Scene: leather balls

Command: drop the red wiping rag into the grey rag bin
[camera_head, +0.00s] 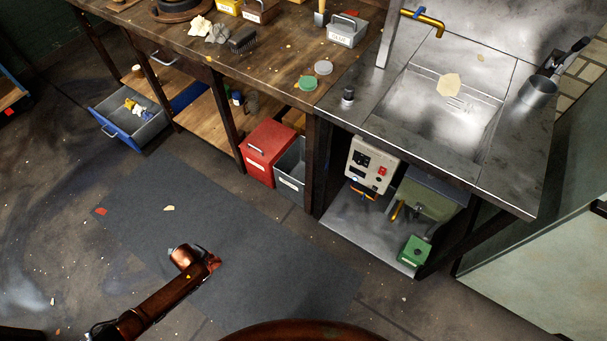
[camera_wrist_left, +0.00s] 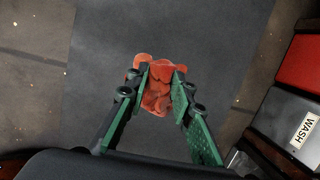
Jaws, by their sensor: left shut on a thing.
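The red wiping rag (camera_wrist_left: 158,92) is crumpled between the green fingers of my left gripper (camera_wrist_left: 161,78), which is shut on it. In the head view my left arm comes in from the bottom left, and a bit of red rag (camera_head: 214,262) shows past its wrist, over the dark floor mat. My wrist hides the fingers there. The grey rag bin (camera_head: 291,181) stands under the bench, up and to the right of the gripper. In the left wrist view the grey bin (camera_wrist_left: 283,112), labelled WASH, is at the right edge, apart from the rag. My right gripper is out of view.
A red bin (camera_head: 267,151) stands directly left of the grey bin. A bench leg (camera_head: 314,165) is close on its right, and the wooden bench top (camera_head: 270,65) overhangs behind. A blue-grey drawer (camera_head: 133,113) sticks out at left. The floor mat (camera_head: 150,225) is mostly clear.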

